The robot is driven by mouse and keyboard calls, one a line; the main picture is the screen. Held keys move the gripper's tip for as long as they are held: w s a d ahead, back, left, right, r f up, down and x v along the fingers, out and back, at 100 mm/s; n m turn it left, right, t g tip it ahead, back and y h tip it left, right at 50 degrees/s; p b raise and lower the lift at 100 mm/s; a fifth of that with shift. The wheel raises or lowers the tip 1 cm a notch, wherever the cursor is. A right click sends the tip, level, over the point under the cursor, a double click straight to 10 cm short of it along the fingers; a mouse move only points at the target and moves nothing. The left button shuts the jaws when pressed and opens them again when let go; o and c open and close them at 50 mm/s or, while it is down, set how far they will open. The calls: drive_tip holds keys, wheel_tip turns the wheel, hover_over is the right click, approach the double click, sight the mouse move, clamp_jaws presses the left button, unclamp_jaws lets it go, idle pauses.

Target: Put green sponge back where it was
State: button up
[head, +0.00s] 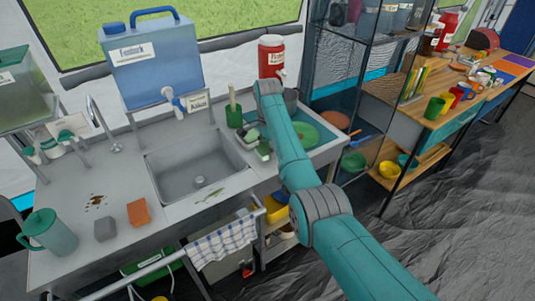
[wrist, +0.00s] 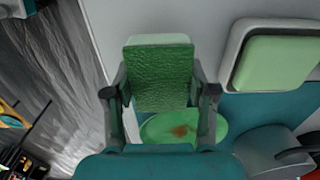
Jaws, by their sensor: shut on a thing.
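My gripper (wrist: 160,92) is shut on a green sponge (wrist: 158,75), with one finger at each side, in the wrist view. The sponge has a rough dark green face and a paler edge. In the head view the held sponge (head: 264,151) shows just right of the sink, beside my arm; the gripper is mostly hidden there. A pale green block (wrist: 278,60) sits in a light tray at the right of the wrist view. A green plate (wrist: 185,131) with a brown stain lies beyond the fingers; it also shows in the head view (head: 306,136).
An orange sponge (head: 138,212) and a grey block (head: 105,229) lie left of the sink (head: 195,172). A teal jug (head: 50,235), a blue water container (head: 152,62), a green pot with a brush (head: 233,115) and a red drink cooler (head: 271,57) stand around.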

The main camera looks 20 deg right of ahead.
sight(267, 147)
drive_tip(key=shift+f, duration=1.2)
drive_tip(key=shift+f, duration=0.1)
drive_tip(key=o, duration=1.2)
wheel_tip(267, 147, up, 12)
drive_tip(key=shift+r, duration=0.1)
